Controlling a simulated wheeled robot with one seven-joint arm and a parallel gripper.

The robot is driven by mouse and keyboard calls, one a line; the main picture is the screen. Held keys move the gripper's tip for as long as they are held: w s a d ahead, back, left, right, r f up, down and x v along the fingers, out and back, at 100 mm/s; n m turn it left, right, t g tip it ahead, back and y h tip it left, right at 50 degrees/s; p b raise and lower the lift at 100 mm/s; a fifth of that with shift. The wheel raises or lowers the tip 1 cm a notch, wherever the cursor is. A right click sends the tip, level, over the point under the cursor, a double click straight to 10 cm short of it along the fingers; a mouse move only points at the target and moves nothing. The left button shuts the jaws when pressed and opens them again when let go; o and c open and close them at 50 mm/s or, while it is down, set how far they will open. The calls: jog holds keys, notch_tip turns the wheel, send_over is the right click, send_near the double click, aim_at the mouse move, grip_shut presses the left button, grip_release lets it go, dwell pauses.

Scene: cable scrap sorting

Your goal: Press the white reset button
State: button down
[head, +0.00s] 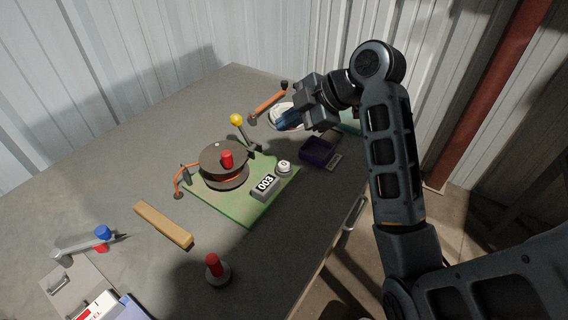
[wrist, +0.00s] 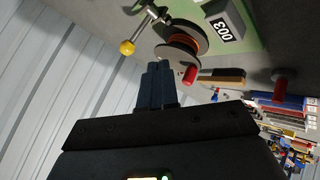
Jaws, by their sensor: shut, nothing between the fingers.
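The white reset button (head: 284,167) is a round white cap marked "0" on the right corner of the green board (head: 251,217). The counter (head: 265,187) beside it reads 003, and the counter also shows in the wrist view (wrist: 221,29). The dark spool (head: 222,153) with a red knob stands on the same board. My gripper (head: 284,122) is shut and empty, in the air beyond the board, above and apart from the button in the head view. Its closed fingers show in the wrist view (wrist: 157,80). I cannot make out the button clearly in the wrist view.
A lever with a yellow ball (head: 236,119) rises behind the spool. A purple box (head: 318,152) is right of the button. A white dish (head: 281,108) lies near my gripper.

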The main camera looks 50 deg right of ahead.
aim_at(287, 165)
jog(key=shift+f+b, duration=3.4)
jog(key=shift+f, duration=0.9)
jog(key=shift+f, duration=0.15)
jog(key=shift+f, duration=0.3)
jog(key=shift+f+b, duration=0.45)
jog(key=shift+b, duration=0.05)
jog(key=shift+r, duration=0.1)
jog(key=shift+r+p, duration=0.8)
jog(key=shift+p, duration=0.05)
jog(key=shift+r, duration=0.1)
notch_tip(287, 165, up, 5)
jog(key=p, duration=0.4)
